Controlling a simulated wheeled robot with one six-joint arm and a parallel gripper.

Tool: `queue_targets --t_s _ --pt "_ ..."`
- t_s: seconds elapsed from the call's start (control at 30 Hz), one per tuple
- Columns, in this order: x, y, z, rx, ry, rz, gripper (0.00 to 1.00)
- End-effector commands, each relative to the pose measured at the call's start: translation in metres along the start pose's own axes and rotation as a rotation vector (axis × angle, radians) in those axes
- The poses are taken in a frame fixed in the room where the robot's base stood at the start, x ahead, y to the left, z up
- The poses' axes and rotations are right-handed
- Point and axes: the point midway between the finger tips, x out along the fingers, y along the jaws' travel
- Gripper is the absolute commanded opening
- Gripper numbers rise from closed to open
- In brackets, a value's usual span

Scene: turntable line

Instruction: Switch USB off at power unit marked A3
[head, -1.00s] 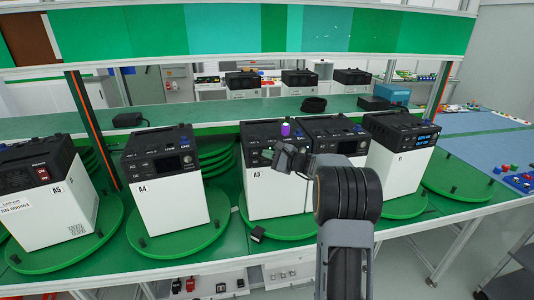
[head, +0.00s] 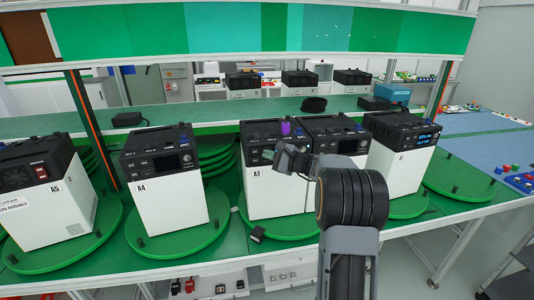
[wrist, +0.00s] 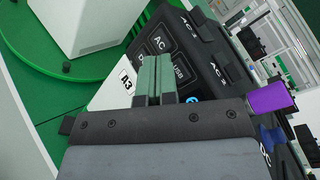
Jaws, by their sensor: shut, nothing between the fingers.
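The power unit marked A3 (head: 268,197) stands on a green turntable, a white box with a dark sloped control panel. In the wrist view its A3 label (wrist: 126,80) shows, with the AC button (wrist: 159,44) and the USB button (wrist: 178,71) on the panel. A small blue light shows at the panel's lower edge. My gripper (head: 275,152) is at the front of this panel. In the wrist view its green fingers (wrist: 153,62) are shut and empty, overlapping the panel edge between the label and the USB button. I cannot tell whether they touch.
Unit A4 (head: 171,208) and unit A5 (head: 45,208) stand to the left on turntables. Another unit (head: 400,170) stands to the right. A purple cylinder (head: 285,129) shows at A3's top right; it also shows beside my gripper in the wrist view (wrist: 270,96).

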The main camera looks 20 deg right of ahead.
Motion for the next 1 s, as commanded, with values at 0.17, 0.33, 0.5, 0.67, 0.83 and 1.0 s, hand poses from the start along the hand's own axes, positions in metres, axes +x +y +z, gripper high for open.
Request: queue_targets --t_s 0.17,0.33,0.5,0.67,0.83,1.0 --pt "0.0 0.0 0.0 0.0 0.0 0.0 0.0" --pt "-0.007 0.006 0.004 -0.001 0.0 -0.001 0.0" --pt "-0.019 0.016 0.012 -0.001 0.0 -0.001 0.0" --pt "-0.029 0.021 0.02 0.0 -0.001 -0.001 0.0" --pt "-0.034 0.025 0.025 0.0 -0.001 -0.001 0.0" --pt "-0.035 0.025 0.026 0.001 0.0 0.0 0.0"
